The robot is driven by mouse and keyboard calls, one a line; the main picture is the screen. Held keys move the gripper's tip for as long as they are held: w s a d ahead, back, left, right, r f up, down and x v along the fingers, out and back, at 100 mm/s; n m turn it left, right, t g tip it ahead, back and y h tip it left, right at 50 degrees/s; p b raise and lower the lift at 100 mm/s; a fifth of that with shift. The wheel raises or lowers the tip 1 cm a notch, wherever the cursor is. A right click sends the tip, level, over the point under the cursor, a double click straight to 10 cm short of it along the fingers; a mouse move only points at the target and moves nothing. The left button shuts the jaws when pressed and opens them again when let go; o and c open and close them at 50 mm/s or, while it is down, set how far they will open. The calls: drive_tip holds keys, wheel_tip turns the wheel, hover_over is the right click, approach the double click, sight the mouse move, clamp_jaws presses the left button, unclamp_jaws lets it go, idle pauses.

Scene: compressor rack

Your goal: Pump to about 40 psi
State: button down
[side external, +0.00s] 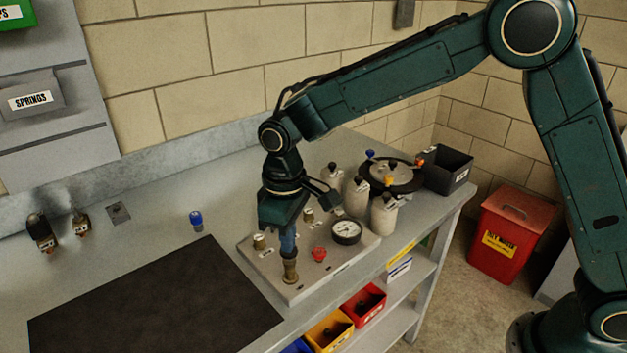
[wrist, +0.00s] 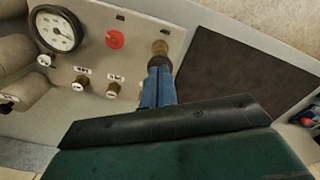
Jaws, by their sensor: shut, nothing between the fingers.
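The grey compressor panel (side external: 268,268) lies on the bench. A brass, dark-topped plunger (side external: 290,271) stands at its front corner and also shows in the wrist view (wrist: 160,47). My gripper (side external: 288,250) points down over the plunger, its blue fingers closed together with no gap. The fingertips (wrist: 158,64) are at or just above the plunger's top; I cannot tell if they touch. The round white gauge (side external: 346,231) is on the panel, and its face shows in the wrist view (wrist: 57,30), too small to read. A red knob (side external: 319,254) sits between gauge and plunger.
Two small brass valves (wrist: 78,83) (wrist: 113,90) sit on the panel. Pale cylinders (side external: 384,214) stand behind the gauge. A dark mat (side external: 160,305) covers the bench to the left. A blue-topped item (side external: 196,219) stands behind the mat. Coloured bins (side external: 362,304) are on the shelf below.

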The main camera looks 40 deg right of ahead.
drive_tip(key=shift+r, duration=1.2)
drive_tip(key=shift+f, duration=0.35)
drive_tip(key=shift+f, duration=1.6)
drive_tip(key=shift+r, duration=1.9)
drive_tip(key=shift+f, duration=0.65)
